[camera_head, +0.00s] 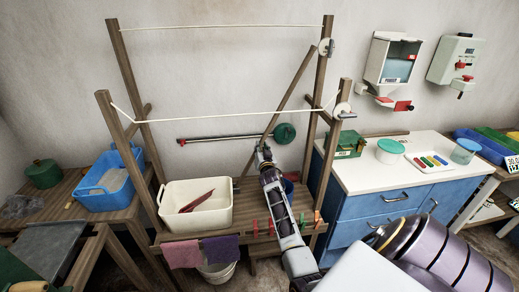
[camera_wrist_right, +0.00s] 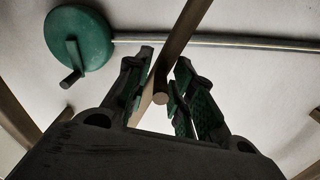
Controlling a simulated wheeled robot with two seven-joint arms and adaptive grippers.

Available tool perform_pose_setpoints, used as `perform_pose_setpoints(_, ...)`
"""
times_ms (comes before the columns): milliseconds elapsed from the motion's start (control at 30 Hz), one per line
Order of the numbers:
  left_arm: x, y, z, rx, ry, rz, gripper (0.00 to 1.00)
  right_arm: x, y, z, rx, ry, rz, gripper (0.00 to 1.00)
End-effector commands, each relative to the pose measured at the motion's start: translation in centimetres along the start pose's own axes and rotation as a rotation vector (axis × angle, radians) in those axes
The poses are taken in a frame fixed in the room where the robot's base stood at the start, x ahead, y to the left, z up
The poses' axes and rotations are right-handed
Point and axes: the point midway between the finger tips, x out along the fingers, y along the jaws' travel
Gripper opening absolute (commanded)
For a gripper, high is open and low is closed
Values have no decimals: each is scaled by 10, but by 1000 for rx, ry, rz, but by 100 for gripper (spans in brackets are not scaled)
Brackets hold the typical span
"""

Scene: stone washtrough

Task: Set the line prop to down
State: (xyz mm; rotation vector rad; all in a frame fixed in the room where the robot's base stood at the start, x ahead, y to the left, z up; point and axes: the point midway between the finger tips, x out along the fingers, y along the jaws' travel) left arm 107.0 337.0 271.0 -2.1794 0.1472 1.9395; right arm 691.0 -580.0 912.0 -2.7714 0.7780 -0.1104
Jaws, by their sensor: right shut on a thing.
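The line prop (camera_head: 290,88) is a slim wooden pole in the wooden drying frame. It slants from near the top of the rear right post down left toward the frame's lower shelf. My right gripper (camera_head: 263,152) is at its lower part, in front of the wall. In the right wrist view, the prop (camera_wrist_right: 183,38) runs between the two fingers of the right gripper (camera_wrist_right: 163,92), which is shut on it. A short round peg end shows between the fingers. The prop's lowest end is partly hidden by my gripper and arm. My left gripper is not in view.
Two cords (camera_head: 230,112) span the frame posts. A green wheel with a crank (camera_head: 285,133) sits on a rod behind the prop. A white basin (camera_head: 196,206) stands left of my arm, with clothespins to the right. The blue cabinet (camera_head: 385,203) stands close on the right.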

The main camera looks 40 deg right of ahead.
Motion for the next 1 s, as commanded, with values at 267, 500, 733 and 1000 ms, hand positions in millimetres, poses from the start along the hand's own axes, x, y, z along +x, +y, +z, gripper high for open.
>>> perform_pose_setpoints(267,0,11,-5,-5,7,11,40,-1,6,3,-8,-7,10,34)
perform_pose_setpoints(500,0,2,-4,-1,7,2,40,-1,5,3,-5,-7,8,34)
perform_pose_setpoints(733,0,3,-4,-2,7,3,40,-8,4,4,-4,-7,7,34)
perform_pose_setpoints(1000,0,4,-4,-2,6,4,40,-29,3,2,-3,-3,5,34)
